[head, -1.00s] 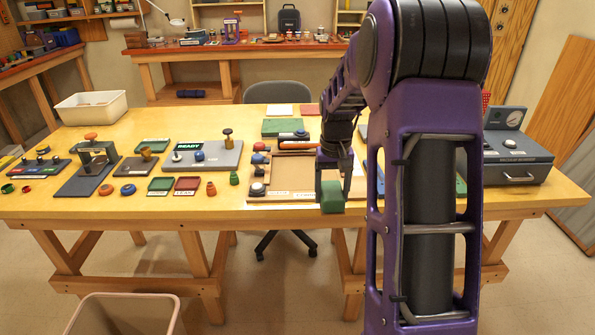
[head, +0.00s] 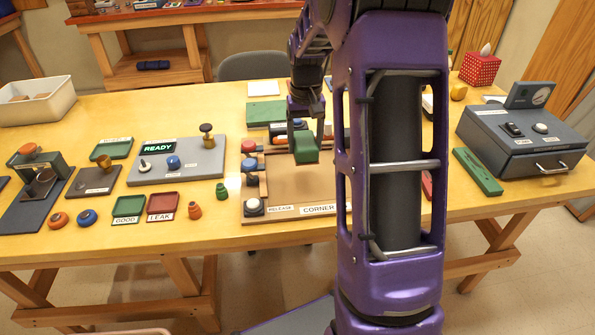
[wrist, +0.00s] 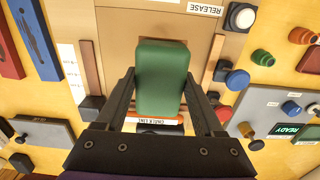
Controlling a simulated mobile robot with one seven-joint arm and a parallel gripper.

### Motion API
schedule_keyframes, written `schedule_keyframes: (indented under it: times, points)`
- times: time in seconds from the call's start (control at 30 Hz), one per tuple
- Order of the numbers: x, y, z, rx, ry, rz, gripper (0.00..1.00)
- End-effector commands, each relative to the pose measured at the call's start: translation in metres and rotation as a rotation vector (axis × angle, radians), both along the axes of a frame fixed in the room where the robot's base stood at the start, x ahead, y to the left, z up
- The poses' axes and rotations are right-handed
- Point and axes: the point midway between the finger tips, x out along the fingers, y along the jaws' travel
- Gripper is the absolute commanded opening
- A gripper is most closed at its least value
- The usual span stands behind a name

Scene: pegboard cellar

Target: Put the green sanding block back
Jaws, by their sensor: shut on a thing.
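The green sanding block (head: 305,149) is between the fingers of my gripper (head: 306,134), held above the brown work board (head: 290,195). In the wrist view the block (wrist: 162,75) sticks out past the two dark fingertips of my gripper (wrist: 162,82), and the board (wrist: 225,62) lies below it. The gripper is shut on the block. The block hides part of the board behind it, and my arm hides the board's right side in the head view.
Red, blue and white knobs line the board's left edge; the white one (head: 254,205) is at the front. A grey READY panel (head: 178,170), green tray (head: 128,207) and red tray (head: 163,204) stand left. A grey drawer box (head: 520,140) stands right, beside a long green block (head: 477,171).

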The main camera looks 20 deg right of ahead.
Motion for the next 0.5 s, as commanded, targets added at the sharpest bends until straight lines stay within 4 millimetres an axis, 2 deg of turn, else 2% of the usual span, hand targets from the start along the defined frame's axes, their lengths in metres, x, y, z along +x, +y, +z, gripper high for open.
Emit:
schedule_keyframes:
  times: [0.3, 0.5]
  points:
    - [-0.001, 0.001, -0.054, 0.001, 0.005, 0.000, 0.18]
    - [-0.001, 0.000, -0.069, 0.001, 0.003, 0.000, 0.18]
